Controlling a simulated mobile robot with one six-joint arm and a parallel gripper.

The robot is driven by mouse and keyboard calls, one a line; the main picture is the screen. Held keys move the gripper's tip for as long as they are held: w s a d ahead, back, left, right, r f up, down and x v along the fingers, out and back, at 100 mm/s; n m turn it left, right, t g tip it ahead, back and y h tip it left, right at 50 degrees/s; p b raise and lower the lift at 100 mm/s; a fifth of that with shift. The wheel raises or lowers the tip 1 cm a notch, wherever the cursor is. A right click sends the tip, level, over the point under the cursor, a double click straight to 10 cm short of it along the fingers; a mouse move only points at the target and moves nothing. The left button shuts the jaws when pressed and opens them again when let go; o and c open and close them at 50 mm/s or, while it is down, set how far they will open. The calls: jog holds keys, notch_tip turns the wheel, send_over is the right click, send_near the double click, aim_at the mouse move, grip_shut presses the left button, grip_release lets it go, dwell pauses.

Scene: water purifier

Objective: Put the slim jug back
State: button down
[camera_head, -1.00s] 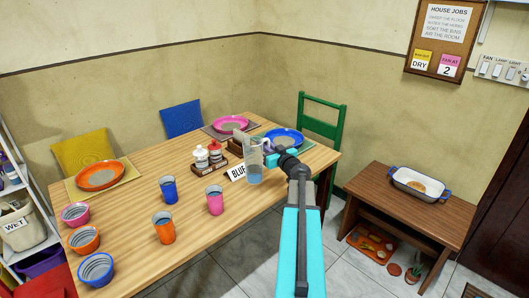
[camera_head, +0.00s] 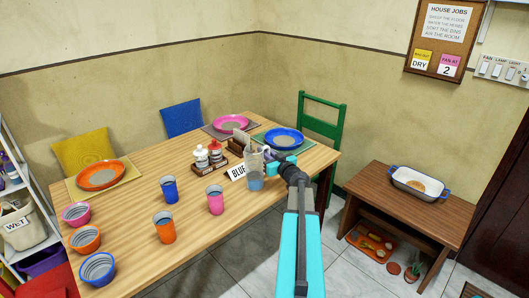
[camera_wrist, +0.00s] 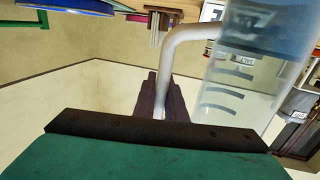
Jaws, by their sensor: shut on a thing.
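The slim jug (camera_head: 255,168) is clear and tall, with some bluish water low in it. It is upright in the head view, over the table's right part, close to the "BLUE" card (camera_head: 236,172). I cannot tell whether its base touches the table. My gripper (camera_head: 270,158) is on its right side, shut on the handle. In the wrist view the jug (camera_wrist: 255,75) fills the right side, with dark measuring marks on its wall. Its pale handle (camera_wrist: 185,38) runs down to my dark fingers (camera_wrist: 160,100).
The wooden table (camera_head: 200,215) bears several cups, bowls and plates. A sauce caddy (camera_head: 209,160) stands just left of the jug, and a blue plate (camera_head: 284,138) lies behind my gripper. The table's front middle is clear. A low bench (camera_head: 430,213) with a baking dish stands at right.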

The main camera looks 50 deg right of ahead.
jog(key=shift+f, duration=0.1)
jog(key=c, duration=1.8)
grip_release()
jog(key=shift+r, duration=0.2)
jog(key=b+v, duration=0.2)
jog(key=v, duration=1)
jog(key=shift+a, duration=0.1)
